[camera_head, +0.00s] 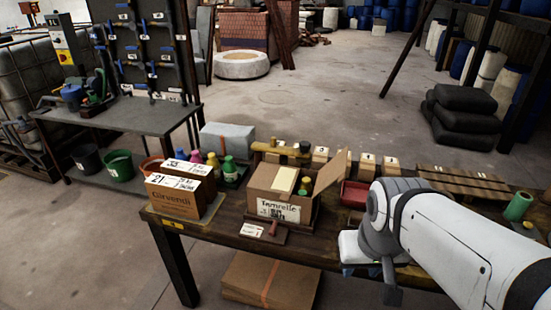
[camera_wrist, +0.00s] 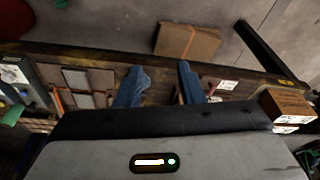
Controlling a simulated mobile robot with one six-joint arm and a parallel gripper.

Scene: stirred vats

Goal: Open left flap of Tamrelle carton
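The Tamrelle carton (camera_head: 279,209) stands on the wooden table, its printed label facing front. Its right flap (camera_head: 329,172) is raised and leans outward. A brown panel (camera_head: 263,177) covers the left part of the top, seemingly the left flap lying shut; a cream piece (camera_head: 285,179) lies beside it. Bottle tops show in the gap on the right. My gripper shows in the wrist view (camera_wrist: 162,84) with its two blue fingers apart and nothing between them. In the head view it is low at the table's front edge, right of the carton and mostly hidden by my arm.
The Girvendi carton (camera_head: 174,198) stands to the left. A red-brown stamp-like tool (camera_head: 271,230) lies before the Tamrelle carton. A red tray (camera_head: 355,194) is close on its right, with small numbered boxes (camera_head: 367,161) behind. A brown box (camera_head: 268,281) lies on the floor below.

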